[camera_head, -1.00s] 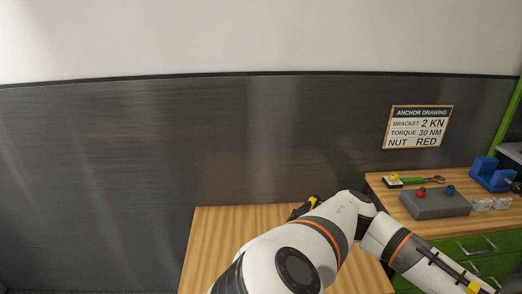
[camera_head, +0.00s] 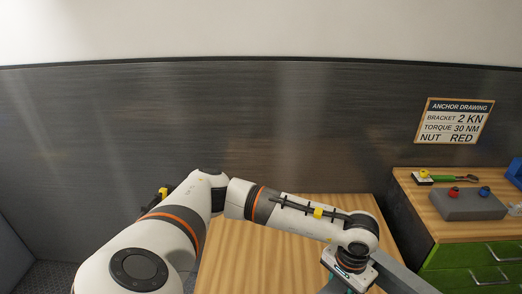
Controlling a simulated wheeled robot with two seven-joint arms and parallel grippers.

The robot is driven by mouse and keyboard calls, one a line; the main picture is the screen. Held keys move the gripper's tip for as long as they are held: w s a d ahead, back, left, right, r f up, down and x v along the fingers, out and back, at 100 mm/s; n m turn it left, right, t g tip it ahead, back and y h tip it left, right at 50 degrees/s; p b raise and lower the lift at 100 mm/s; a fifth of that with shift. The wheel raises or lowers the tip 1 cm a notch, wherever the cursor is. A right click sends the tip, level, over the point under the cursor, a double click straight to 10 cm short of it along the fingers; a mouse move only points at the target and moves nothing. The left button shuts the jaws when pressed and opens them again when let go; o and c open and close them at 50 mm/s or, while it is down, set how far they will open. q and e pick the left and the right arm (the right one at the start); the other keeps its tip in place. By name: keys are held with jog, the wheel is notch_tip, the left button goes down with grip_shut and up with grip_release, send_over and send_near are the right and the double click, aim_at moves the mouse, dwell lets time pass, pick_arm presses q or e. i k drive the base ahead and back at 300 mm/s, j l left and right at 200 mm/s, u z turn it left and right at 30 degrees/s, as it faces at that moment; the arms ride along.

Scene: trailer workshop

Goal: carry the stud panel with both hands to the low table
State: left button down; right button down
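The low wooden table (camera_head: 262,250) shows in the lower middle, partly covered by my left arm. My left arm enters from the lower left and bends across it. My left gripper (camera_head: 341,284) is at the bottom edge, over the table's right part. Its fingers are mostly cut off, so its opening does not show. A grey flat-sided piece, which looks like part of the stud panel (camera_head: 398,276), lies right beside that gripper and runs out of the bottom edge. Whether they touch is unclear. My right gripper is out of view.
A green-drawered workbench (camera_head: 440,234) stands at the right, with a grey block bearing red and blue knobs (camera_head: 468,205) and a green-handled tool (camera_head: 445,179) on top. A sign (camera_head: 455,121) hangs on the dark wall. The table's back part is clear.

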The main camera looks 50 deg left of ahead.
aim_at(302, 252)
jog(key=u, duration=1.3)
jog(key=i+l+u, duration=0.4)
jog(key=i+l, duration=0.45)
jog(key=i, duration=0.1)
